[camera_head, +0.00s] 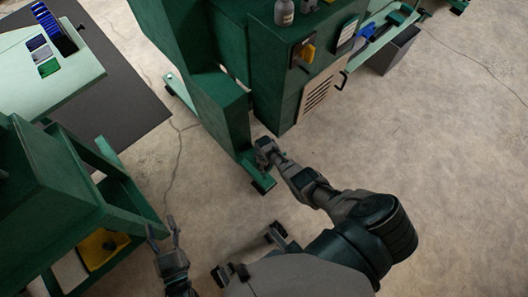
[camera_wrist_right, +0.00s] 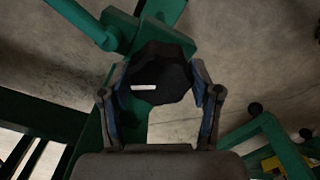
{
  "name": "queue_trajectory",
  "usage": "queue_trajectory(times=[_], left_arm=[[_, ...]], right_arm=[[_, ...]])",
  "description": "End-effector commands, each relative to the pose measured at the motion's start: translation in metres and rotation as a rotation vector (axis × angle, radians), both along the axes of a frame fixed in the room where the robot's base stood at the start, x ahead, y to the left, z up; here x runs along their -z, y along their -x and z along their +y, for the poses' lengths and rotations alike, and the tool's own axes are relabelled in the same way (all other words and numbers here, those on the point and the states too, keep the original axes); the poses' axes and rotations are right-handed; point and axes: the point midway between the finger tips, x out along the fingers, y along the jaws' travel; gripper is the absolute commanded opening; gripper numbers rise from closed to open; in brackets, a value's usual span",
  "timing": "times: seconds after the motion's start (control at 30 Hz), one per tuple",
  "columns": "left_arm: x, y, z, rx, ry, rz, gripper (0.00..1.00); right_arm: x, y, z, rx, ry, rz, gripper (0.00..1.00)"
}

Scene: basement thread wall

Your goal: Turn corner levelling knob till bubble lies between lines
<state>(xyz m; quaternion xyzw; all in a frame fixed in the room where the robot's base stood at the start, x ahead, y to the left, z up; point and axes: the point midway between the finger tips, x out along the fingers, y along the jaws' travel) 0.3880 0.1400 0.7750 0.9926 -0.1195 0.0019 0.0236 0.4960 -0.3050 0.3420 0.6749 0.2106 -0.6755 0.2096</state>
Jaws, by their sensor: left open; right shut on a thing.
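The levelling knob (camera_wrist_right: 158,76) is a dark, lobed disc with a white mark, at the foot of a green machine frame. In the right wrist view my right gripper (camera_wrist_right: 162,88) has its two fingers on either side of the knob, shut on it. In the head view the right gripper (camera_head: 266,150) is low by the green machine (camera_head: 225,100), and the knob is hidden there. My left gripper (camera_head: 164,231) is open and empty above the floor at the lower left. I cannot make out a bubble or its lines in either view.
A green bench (camera_head: 50,190) stands close left of my left gripper, with a yellow thing (camera_head: 103,248) on its lower part. A dark mat (camera_head: 125,100) lies behind. A green cabinet (camera_head: 285,70) stands beyond my right arm. The floor (camera_head: 440,180) at right is clear.

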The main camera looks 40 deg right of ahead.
Motion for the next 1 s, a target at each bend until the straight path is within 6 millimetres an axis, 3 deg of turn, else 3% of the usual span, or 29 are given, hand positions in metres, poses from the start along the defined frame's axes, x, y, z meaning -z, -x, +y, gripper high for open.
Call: queue_trajectory(times=[0.1, 0.13, 0.23, 0.67, 0.87, 1.0], left_arm=[[0.000, 0.000, 0.000, 0.000, 0.000, 0.000, 0.56], [0.000, 0.000, 0.000, 0.000, 0.000, 0.000, 0.56], [0.000, 0.000, 0.000, 0.000, 0.000, 0.000, 0.56], [-0.002, 0.002, -0.001, 0.003, 0.001, -0.003, 0.56], [-0.002, 0.002, 0.000, 0.002, 0.001, -0.003, 0.56], [-0.001, 0.002, 0.000, 0.001, 0.000, -0.002, 0.56]], right_arm=[[0.001, 0.002, -0.001, 0.001, 0.001, 0.004, 0.28], [0.001, 0.002, -0.001, 0.001, 0.001, 0.004, 0.65], [0.001, 0.002, -0.001, 0.001, 0.001, 0.004, 0.88], [-0.003, 0.000, -0.001, 0.002, 0.002, -0.001, 0.88], [-0.022, -0.001, -0.002, 0.001, 0.002, -0.004, 0.88], [-0.046, -0.001, -0.002, 0.001, 0.003, -0.004, 0.88]])
